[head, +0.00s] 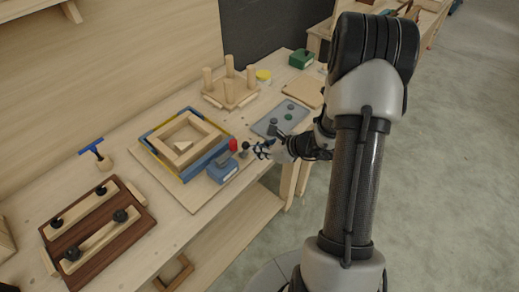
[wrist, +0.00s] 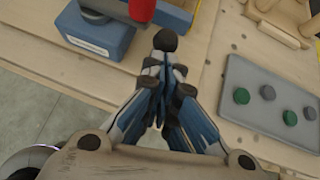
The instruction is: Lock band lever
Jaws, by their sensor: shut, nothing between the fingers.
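A square wooden frame (head: 184,142) sits inside a blue and yellow band (head: 160,153) on the bench. At its front right corner is a blue block (head: 222,171) with a pale label; it also shows in the wrist view (wrist: 95,34). A red handle end (head: 233,145) stands over the block, cut off at the top of the wrist view (wrist: 142,9). A black ball knob (head: 245,146) is beside it, right at my fingertips in the wrist view (wrist: 165,41). My gripper (head: 259,150) is shut and empty; I cannot tell if it touches the knob.
A grey tray (head: 270,115) with grey and green knobs lies right of my gripper. A pegged wooden stand (head: 230,92) is behind. A dark board (head: 120,238) with clamped bars is at left. The bench front edge runs below my gripper.

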